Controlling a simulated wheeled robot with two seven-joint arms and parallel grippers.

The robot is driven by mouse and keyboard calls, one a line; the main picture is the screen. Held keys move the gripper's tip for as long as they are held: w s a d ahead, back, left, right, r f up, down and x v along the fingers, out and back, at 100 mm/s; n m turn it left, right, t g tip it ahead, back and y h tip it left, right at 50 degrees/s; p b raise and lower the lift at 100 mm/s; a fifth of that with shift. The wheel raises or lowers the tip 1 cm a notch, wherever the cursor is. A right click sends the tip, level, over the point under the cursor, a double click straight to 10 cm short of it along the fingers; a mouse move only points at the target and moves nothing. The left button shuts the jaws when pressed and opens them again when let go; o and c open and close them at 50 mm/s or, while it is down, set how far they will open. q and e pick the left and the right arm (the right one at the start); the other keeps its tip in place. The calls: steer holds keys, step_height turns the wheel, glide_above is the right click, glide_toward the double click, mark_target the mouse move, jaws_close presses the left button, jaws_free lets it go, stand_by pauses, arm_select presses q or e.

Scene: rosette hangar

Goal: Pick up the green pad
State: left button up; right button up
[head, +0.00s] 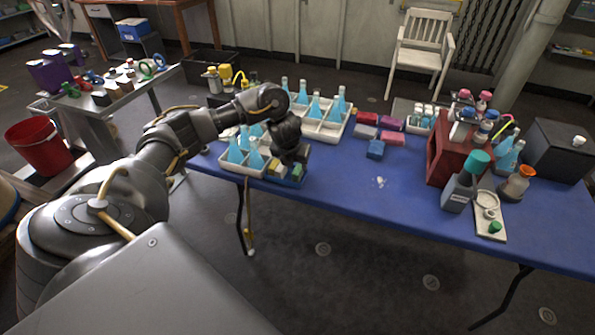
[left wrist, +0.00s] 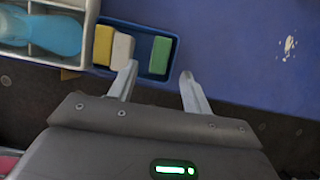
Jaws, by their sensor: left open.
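The green pad (left wrist: 160,55) stands in the right end of a small blue tray (left wrist: 142,33), beside a white pad (left wrist: 122,50) and a yellow pad (left wrist: 103,45). In the head view the green pad (head: 297,170) shows at the table's front edge, below my left gripper (head: 292,155). In the left wrist view my left gripper (left wrist: 160,82) is open, with its two fingers apart. The left fingertip is close to the white pad and the right fingertip is to the right of the tray. Nothing is between the fingers. My right gripper does not show.
A white divided crate (head: 232,168) with blue flasks stands directly left of the tray. Pink, red and blue blocks (head: 392,138) lie farther back. A red box (head: 445,160) and bottles stand at the right. The blue tabletop (head: 340,200) right of the tray is clear except for a white mark.

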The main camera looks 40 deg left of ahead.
mark_target(297, 170)
arm_select(q)
steer(key=x, duration=0.5)
steer(key=shift+s, duration=0.1)
jaws_close()
